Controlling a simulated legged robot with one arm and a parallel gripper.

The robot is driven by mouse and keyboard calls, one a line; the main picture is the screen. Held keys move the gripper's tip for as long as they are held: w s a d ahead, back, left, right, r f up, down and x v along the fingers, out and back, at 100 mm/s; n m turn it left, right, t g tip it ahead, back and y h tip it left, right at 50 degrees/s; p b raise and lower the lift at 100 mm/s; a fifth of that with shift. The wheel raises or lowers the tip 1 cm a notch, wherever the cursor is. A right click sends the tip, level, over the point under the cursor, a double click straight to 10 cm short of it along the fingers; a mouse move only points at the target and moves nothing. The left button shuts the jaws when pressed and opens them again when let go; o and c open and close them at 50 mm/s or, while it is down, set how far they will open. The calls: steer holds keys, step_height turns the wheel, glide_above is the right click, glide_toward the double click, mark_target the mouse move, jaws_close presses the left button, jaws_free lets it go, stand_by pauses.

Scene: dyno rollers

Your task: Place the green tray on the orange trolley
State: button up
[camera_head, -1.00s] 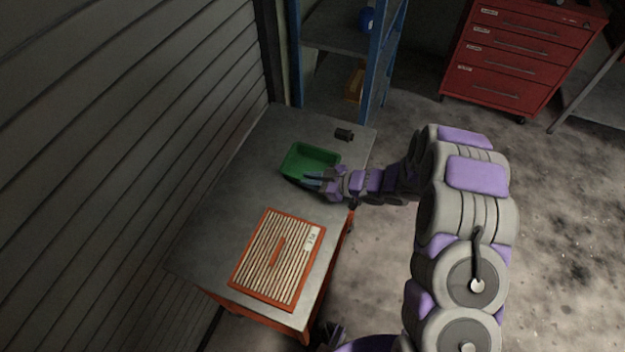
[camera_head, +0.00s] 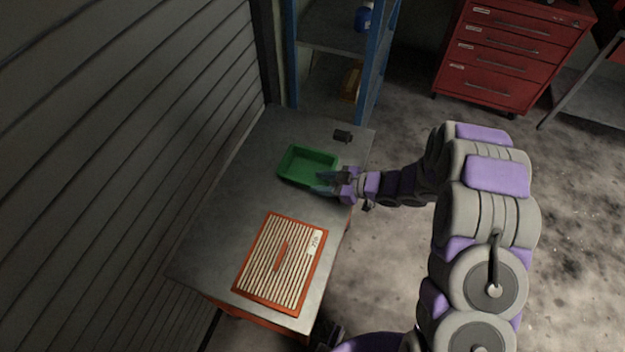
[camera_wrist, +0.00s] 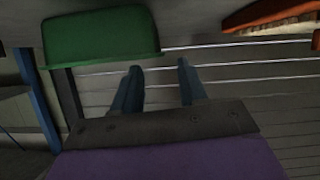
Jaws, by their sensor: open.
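The green tray (camera_head: 309,166) sits upright on the grey top of the orange trolley (camera_head: 222,222), toward its far end. The trolley's orange side shows below the near edge. My gripper (camera_head: 326,183) is open at the tray's near right corner, with nothing seen between its fingers. In the head view its fingertips overlap the tray's edge, and I cannot tell whether they touch it. In the wrist view the picture looks upside down; the tray (camera_wrist: 100,35) is at upper left, and my two fingers (camera_wrist: 160,78) stand apart, beside the tray.
An orange-framed slatted panel (camera_head: 281,262) lies on the trolley's near half. A slatted wall (camera_head: 120,150) runs along the left. Blue-posted shelving (camera_head: 335,35) and a red drawer cabinet (camera_head: 510,60) stand behind. Floor is open at right.

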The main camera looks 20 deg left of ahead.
steer(key=s+v, duration=0.1)
steer(key=v, duration=0.7)
steer(key=w+d+r+m+t+h, duration=0.3)
steer(key=w+d+r+t+h, duration=0.1)
steer(key=w+d, duration=0.3)
steer(key=w+d+r+m+t+h, duration=0.2)
steer(key=w+d+r+t+h, duration=0.15)
steer(key=w+d, duration=0.35)
steer(key=s+d+r+m+t+h, duration=0.2)
steer(key=d+r+m+h, duration=0.5)
steer(key=d, duration=0.7)
steer(key=s+d+r+m+g+h, duration=0.1)
steer(key=s+d+r+m+g, duration=0.2)
steer(key=s, duration=0.4)
steer(key=s+d+r+m+g+h, duration=0.1)
steer(key=s+d+r, duration=0.2)
steer(key=s+d, duration=0.35)
steer(key=s+a+m+g+y, duration=0.1)
steer(key=s+a+m+g, duration=0.1)
steer(key=s, duration=1.1)
steer(key=s+a+r+m+g+y, duration=0.1)
steer(key=s+a+g, duration=0.3)
steer(key=s, duration=1)
steer(key=a+m+y, duration=0.1)
steer(key=a, duration=0.2)
steer(key=shift+r+p, duration=0.25)
steer(key=shift+p, duration=0.15)
